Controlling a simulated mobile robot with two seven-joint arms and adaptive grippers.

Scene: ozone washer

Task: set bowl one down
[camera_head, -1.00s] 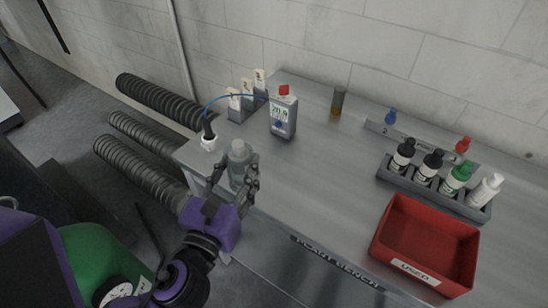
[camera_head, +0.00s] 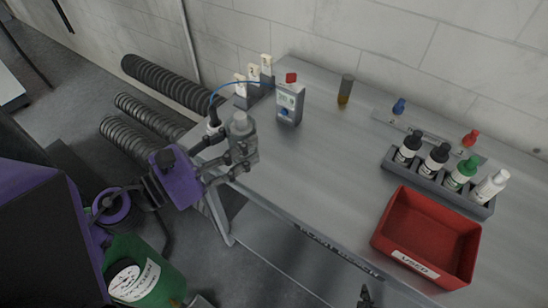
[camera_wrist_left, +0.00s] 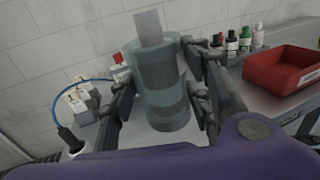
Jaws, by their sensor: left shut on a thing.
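The bowl (camera_head: 241,128) is a clear grey-blue cylinder with a pale, lighter piece rising from its top. My left gripper (camera_head: 243,152) is shut around its side and holds it roughly upright over the left front part of the plant bench (camera_head: 300,165). In the left wrist view the bowl (camera_wrist_left: 160,92) stands between the dark fingers. Whether its base touches the bench top cannot be told. The dark tip of my right gripper (camera_head: 365,297) shows at the bottom edge; its opening is unclear.
A red USED tray (camera_head: 427,238) and a bottle rack (camera_head: 437,182) are at right. The bench middle is clear.

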